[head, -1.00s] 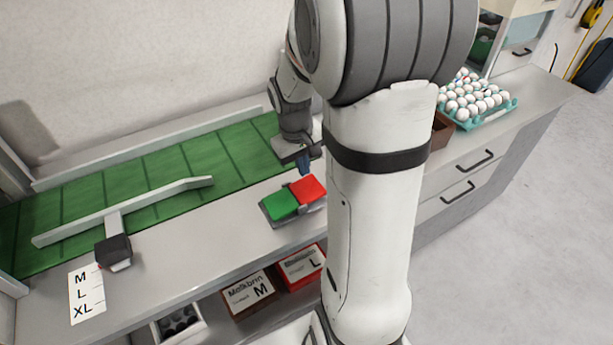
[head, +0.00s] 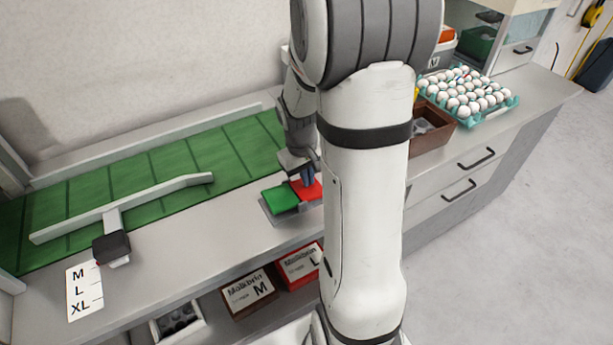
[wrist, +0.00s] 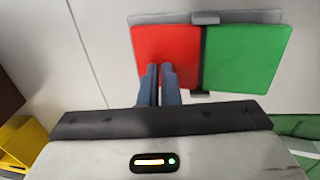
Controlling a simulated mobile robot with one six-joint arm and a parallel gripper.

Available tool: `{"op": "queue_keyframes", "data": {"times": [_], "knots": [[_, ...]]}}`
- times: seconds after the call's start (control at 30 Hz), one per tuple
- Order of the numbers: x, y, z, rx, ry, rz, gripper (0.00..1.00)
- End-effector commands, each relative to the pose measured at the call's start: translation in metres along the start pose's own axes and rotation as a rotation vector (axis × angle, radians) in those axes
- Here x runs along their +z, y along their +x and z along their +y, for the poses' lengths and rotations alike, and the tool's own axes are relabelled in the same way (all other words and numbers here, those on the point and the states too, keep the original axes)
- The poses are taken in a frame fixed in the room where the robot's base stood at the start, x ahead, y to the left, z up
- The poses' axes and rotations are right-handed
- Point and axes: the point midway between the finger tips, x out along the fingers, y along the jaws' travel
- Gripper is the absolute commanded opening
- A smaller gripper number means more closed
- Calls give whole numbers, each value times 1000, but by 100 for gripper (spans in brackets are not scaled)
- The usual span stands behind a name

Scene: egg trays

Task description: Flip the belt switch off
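The belt switch is a grey box with a green paddle (head: 281,200) on the left and a red paddle (head: 312,190) on the right, on the counter in front of the belt. In the wrist view the red paddle (wrist: 166,48) is at left and the green paddle (wrist: 246,58) at right. My gripper (head: 308,179) is over the red paddle. Its two blue fingers (wrist: 159,72) are close together, with nothing between them, and their tips overlap the lower part of the red paddle. I cannot tell whether they touch it.
The green belt (head: 150,180) with a white diverter bar (head: 125,208) lies behind the switch. A size card (head: 85,290) lies front left. A brown box (head: 432,128) and a teal egg tray (head: 513,101) stand right. Labelled cartons (head: 247,293) sit below the counter.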

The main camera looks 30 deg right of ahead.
Motion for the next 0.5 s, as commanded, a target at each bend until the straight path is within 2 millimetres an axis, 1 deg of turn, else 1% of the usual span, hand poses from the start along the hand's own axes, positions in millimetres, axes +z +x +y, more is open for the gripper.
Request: {"op": "queue_keyframes", "data": {"times": [0.03, 0.07, 0.4, 0.5], "knots": [[1, 12, 1, -1, 1, -3, 0], [1, 14, 2, -1, 0, -4, 0], [4, 16, 2, -3, 0, -13, 0], [4, 12, 3, -2, 0, -12, 0]]}}
